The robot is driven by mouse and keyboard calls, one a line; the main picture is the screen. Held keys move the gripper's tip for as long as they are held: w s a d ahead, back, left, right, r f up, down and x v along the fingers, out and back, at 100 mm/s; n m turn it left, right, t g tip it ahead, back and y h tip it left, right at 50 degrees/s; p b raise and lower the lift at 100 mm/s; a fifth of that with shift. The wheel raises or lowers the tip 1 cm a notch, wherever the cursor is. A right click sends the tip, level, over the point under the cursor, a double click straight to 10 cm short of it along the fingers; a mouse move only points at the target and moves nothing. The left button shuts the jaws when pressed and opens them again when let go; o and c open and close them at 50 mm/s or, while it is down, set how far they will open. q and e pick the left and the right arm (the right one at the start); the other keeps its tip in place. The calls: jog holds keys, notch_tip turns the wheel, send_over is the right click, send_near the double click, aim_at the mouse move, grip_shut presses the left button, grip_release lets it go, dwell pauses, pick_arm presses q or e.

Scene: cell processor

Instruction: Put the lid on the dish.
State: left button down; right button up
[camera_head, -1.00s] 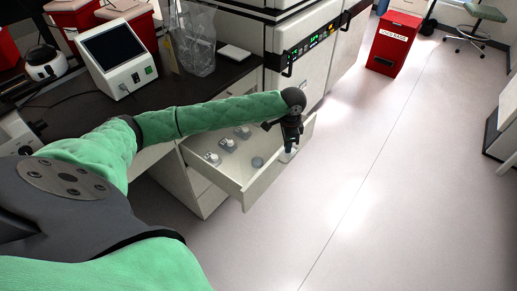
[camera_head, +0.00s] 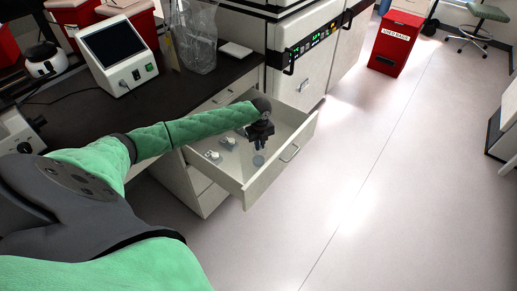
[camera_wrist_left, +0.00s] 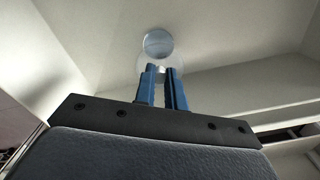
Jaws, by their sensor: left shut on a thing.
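The round grey dish (camera_head: 258,160) lies on the floor of the open drawer, and it also shows in the left wrist view (camera_wrist_left: 158,42), just beyond my fingertips. My left gripper (camera_head: 261,147) is inside the drawer space, just above and behind the dish. In the left wrist view its blue fingers (camera_wrist_left: 162,70) are shut on the clear lid (camera_wrist_left: 176,61), a see-through disc that partly overlaps the dish in that view. The height between lid and dish is hard to tell. My right gripper is not in view.
The drawer (camera_head: 268,182) stands open below the dark bench (camera_head: 190,88), with walls around the gripper. Small capped items (camera_head: 213,156) sit in the drawer's left part. A white machine (camera_head: 305,70) stands behind.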

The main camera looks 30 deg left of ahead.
pick_arm(q)
jog(key=shift+a+f+m, duration=0.15)
jog(key=shift+f, duration=0.35)
jog(key=shift+a+f+m, duration=0.15)
jog(key=shift+f, duration=0.35)
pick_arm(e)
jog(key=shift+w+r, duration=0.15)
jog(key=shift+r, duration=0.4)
pick_arm(q)
jog(key=shift+r, duration=0.15)
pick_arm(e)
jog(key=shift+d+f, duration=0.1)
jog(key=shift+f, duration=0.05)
